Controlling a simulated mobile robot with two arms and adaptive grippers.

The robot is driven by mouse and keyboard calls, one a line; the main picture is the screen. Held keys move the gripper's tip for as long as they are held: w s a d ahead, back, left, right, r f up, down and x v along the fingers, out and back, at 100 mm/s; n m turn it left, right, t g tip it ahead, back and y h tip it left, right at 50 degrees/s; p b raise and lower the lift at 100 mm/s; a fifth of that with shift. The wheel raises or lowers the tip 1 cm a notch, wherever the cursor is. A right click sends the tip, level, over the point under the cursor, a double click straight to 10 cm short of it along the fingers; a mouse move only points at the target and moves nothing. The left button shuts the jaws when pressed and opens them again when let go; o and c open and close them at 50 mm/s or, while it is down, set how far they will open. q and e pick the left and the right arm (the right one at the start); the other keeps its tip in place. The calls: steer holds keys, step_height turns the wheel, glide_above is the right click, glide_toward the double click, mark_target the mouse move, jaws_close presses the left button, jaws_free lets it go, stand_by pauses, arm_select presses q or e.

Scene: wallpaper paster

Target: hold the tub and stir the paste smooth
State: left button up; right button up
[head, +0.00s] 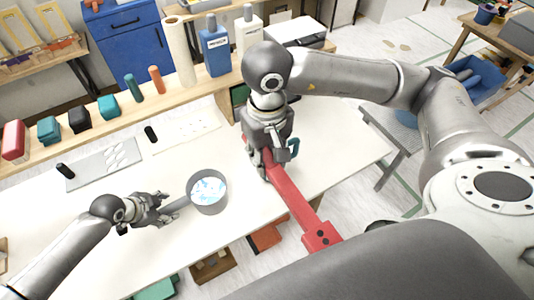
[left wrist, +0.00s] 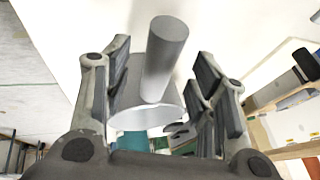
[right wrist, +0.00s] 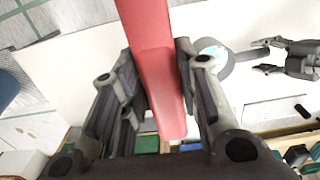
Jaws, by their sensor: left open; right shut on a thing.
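The tub (head: 210,207) is a round grey pot with white and pale blue contents, standing on the white table with its handle (head: 179,203) pointing left. My left gripper (head: 168,207) is open at the handle's end; in the left wrist view the handle (left wrist: 165,60) lies between its spread fingers. My right gripper (head: 263,168) is shut on a long red bar-like tool (head: 295,205), right of the tub. In the right wrist view the red tool (right wrist: 152,60) runs between the fingers, and the tub (right wrist: 222,62) shows behind. The tool is outside the tub.
The white table (head: 110,245) is clear in front of the tub. A wooden shelf (head: 75,140) along the back carries boxes, cylinders and a blue bottle (head: 215,50).

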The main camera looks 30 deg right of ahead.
mark_target(167, 209)
arm_select(q)
steer(key=shift+b+x, duration=1.4)
steer(key=shift+x, duration=0.45)
arm_select(e)
steer(key=shift+f, duration=1.8)
arm_select(q)
jaws_close()
jaws_free()
